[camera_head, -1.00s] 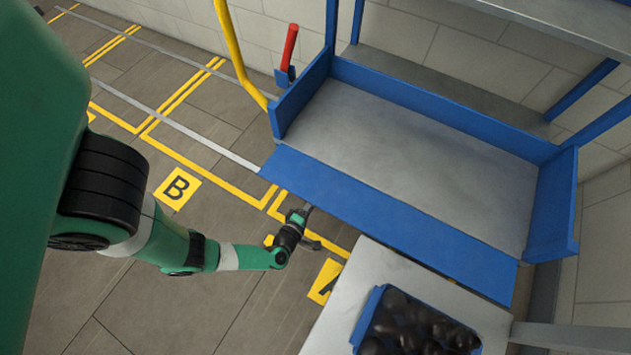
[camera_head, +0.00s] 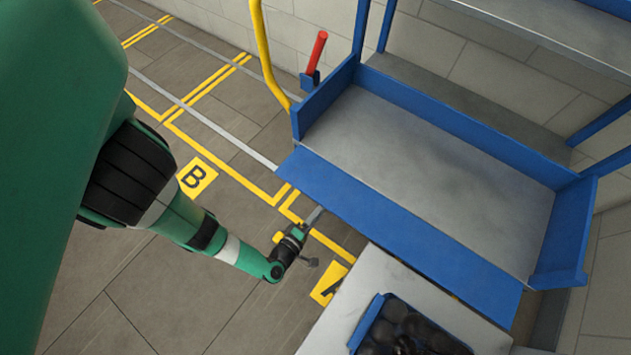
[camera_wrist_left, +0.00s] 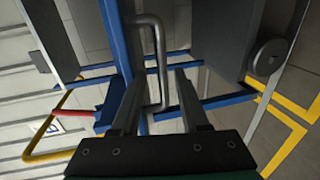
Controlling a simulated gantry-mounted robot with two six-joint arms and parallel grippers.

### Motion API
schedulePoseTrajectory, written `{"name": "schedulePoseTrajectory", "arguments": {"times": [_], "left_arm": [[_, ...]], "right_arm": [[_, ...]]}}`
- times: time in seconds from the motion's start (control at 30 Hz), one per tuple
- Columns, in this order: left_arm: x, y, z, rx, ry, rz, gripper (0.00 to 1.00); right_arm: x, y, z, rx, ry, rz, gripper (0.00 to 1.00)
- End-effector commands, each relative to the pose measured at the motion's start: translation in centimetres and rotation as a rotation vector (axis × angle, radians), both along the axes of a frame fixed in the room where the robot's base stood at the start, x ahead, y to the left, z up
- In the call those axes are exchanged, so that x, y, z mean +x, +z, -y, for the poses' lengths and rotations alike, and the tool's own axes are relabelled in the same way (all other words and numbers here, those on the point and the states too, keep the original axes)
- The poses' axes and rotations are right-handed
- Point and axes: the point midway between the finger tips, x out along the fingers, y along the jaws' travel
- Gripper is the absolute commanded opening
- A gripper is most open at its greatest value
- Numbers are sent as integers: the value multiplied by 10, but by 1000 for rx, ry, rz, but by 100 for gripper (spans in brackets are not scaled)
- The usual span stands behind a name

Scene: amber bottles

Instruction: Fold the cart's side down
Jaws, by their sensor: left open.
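The cart has a grey bed (camera_head: 430,170) with blue upright walls at the back and both ends. Its blue front side panel (camera_head: 400,235) slopes outward and down from the bed's front edge. In the left wrist view a bent metal handle bar (camera_wrist_left: 162,65) stands beside a blue edge-on panel (camera_wrist_left: 117,45). My left gripper (camera_head: 316,238) is open, low by the panel's outer edge near its left part. In the wrist view the handle bar appears between its two fingers (camera_wrist_left: 160,108); I cannot tell whether they touch it. My right gripper is out of view.
A pale table (camera_head: 385,280) with a blue crate (camera_head: 365,325) of dark round items stands close to the panel's right part. A yellow rail (camera_head: 265,55) and a red-handled lever (camera_head: 316,52) are at the cart's left end. The marked floor on the left is open.

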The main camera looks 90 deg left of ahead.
Motion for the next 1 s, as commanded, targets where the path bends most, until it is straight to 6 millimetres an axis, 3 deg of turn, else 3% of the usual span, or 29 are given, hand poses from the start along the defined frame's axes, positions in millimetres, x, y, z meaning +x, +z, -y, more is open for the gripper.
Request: {"name": "schedulePoseTrajectory", "arguments": {"times": [0.5, 1.0], "left_arm": [[-36, 12, 43, -1, -4, -1, 50], [-41, 13, 46, 2, 2, -2, 50]], "right_arm": [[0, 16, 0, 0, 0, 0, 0], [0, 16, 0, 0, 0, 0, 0]]}}
